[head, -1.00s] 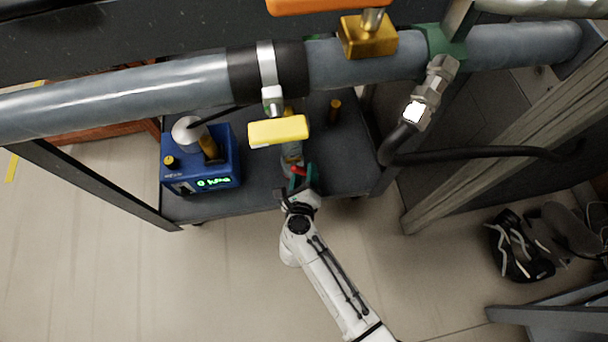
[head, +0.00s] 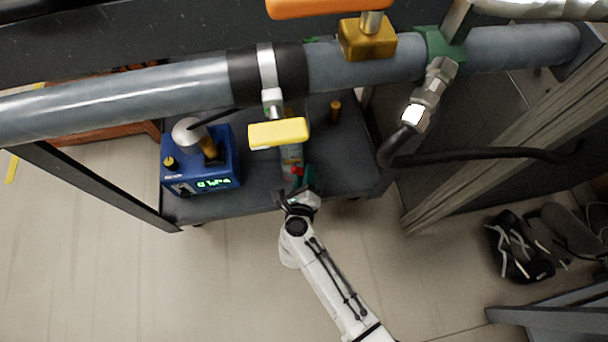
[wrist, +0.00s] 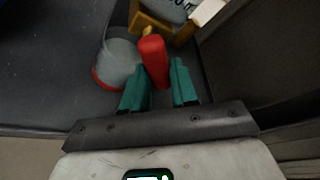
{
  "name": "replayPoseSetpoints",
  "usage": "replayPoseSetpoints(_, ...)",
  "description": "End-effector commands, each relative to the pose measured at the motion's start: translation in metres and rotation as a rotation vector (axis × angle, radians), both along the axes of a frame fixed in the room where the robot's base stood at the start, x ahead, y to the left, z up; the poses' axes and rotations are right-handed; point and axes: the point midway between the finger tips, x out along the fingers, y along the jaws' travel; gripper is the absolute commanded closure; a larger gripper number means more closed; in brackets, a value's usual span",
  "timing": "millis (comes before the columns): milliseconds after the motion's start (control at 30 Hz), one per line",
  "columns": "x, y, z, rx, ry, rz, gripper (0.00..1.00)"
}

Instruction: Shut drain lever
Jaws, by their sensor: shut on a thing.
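A red lever (wrist: 154,60) stands out beside a clear, cup-like vessel with a red rim (wrist: 120,62) in the wrist view. My gripper (wrist: 160,66) has its teal fingers on either side of the red lever and is shut on it. In the head view my gripper (head: 301,183) is at the front edge of the dark cart, below the yellow handle. Only a small red bit of the lever (head: 297,171) shows there, and the fingers partly hide it. The clear vessel (head: 291,158) is partly covered by the yellow handle.
A yellow handle (head: 278,133) and a large grey pipe (head: 130,98) lie above the cart (head: 245,193). A blue box with a display (head: 222,162) stands to the left. A black hose (head: 470,153) runs to the right. The floor in front is clear.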

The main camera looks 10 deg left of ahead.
Motion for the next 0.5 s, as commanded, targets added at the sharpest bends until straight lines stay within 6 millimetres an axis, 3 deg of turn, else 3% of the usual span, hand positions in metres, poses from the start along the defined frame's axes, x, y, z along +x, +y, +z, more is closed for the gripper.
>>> replayPoseSetpoints(500,0.0016,-0.0062,0.0093,-0.377,-0.107,0.001,1.00)
